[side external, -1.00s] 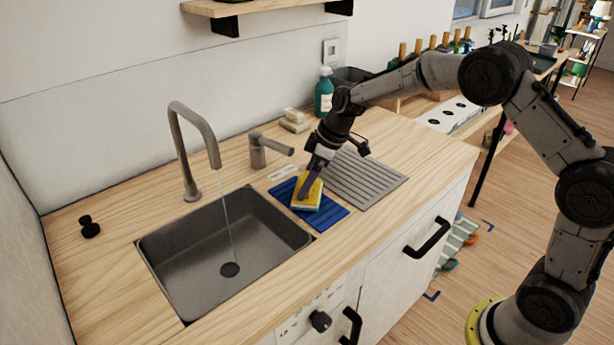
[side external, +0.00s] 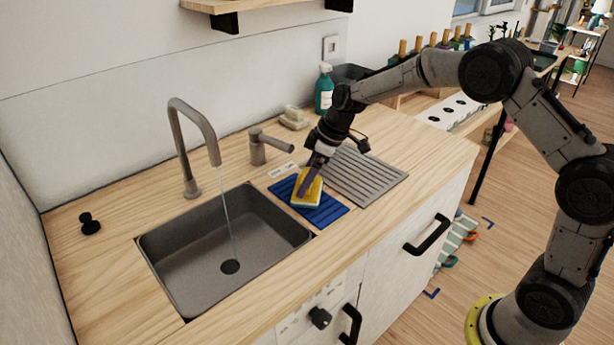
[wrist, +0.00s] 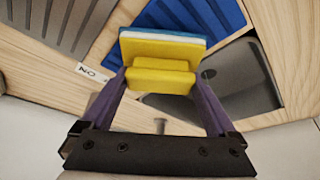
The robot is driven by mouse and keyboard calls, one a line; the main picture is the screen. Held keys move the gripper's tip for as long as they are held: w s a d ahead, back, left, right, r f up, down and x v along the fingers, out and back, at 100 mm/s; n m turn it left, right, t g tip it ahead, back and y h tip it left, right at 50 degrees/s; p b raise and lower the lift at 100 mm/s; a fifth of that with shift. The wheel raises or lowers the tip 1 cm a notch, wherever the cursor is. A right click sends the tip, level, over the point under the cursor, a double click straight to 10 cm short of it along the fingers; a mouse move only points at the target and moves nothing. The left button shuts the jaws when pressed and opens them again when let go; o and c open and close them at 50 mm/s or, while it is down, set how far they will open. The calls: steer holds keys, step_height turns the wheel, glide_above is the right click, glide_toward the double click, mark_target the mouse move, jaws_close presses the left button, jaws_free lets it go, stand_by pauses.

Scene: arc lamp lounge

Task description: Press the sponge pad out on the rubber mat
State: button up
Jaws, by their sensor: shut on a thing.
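The sponge pad (side external: 311,194) is yellow with a pale layer and a blue layer on its far side in the wrist view (wrist: 160,68). It is on or just above the blue ribbed rubber mat (side external: 331,213); I cannot tell whether it touches. The mat also shows behind the sponge in the wrist view (wrist: 222,14). My gripper (side external: 308,184) points down over the mat, with its purple fingers shut on the sponge's yellow block, one at each side. In the wrist view my gripper (wrist: 160,84) spans the sponge. The sponge hides part of the mat.
The sink (side external: 200,270), with water running from the tap (side external: 196,130), lies left of the mat. A grey ribbed drainboard (side external: 365,178) lies to the right. A lever handle (side external: 268,148), soap bars (side external: 294,118) and a green bottle (side external: 324,90) stand behind. The counter's front strip is clear.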

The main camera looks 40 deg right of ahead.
steer(key=shift+f, duration=0.7)
stand_by(0.9)
steer(key=shift+r, duration=3.65)
